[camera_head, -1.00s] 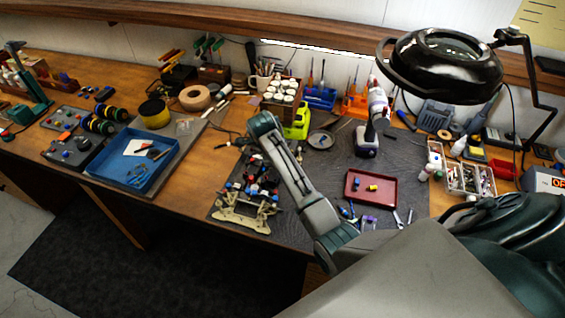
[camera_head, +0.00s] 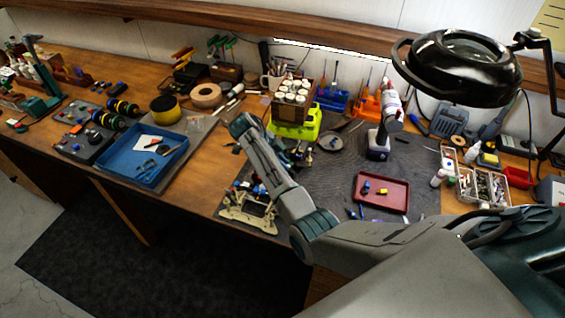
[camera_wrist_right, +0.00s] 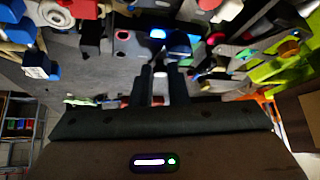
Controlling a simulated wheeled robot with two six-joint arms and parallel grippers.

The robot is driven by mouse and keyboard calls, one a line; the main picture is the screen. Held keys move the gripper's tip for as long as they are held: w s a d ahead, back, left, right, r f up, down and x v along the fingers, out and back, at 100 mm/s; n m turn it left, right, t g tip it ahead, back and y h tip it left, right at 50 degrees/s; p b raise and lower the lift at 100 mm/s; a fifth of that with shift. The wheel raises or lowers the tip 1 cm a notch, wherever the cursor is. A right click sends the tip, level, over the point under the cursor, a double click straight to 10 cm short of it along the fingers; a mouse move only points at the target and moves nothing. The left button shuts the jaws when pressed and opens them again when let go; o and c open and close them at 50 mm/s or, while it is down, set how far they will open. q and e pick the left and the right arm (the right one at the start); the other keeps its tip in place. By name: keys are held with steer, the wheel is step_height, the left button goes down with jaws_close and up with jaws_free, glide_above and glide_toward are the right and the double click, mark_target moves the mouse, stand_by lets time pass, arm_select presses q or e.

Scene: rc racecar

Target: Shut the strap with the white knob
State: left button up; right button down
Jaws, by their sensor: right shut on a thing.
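The racecar (camera_head: 240,187) sits on a pale stand (camera_head: 250,213) near the front edge of the grey mat, partly hidden by my right arm. My right gripper shows in the right wrist view (camera_wrist_right: 161,75), low among the car's parts. Its two dark fingers are a little apart and shut on a dark piece between them, too dim to make out. A blue-lit part (camera_wrist_right: 157,33) lies just beyond the fingertips. I cannot clearly tell the strap or its white knob from the other parts. In the head view my right wrist hides the fingers. My left gripper is not in view.
A red tray (camera_head: 394,205) with small parts lies right of the car. A lime-green box (camera_head: 303,127) stands behind, with a cordless driver (camera_head: 380,145) to its right. A blue tray (camera_head: 125,158) lies left. A magnifier lamp (camera_head: 460,70) hangs at the upper right.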

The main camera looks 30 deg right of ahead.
steer(key=shift+f, duration=0.1)
steer(key=c, duration=1.4)
jaws_free()
steer(key=shift+s, duration=0.1)
steer(key=shift+d+r, duration=0.1)
steer(key=shift+r, duration=0.1)
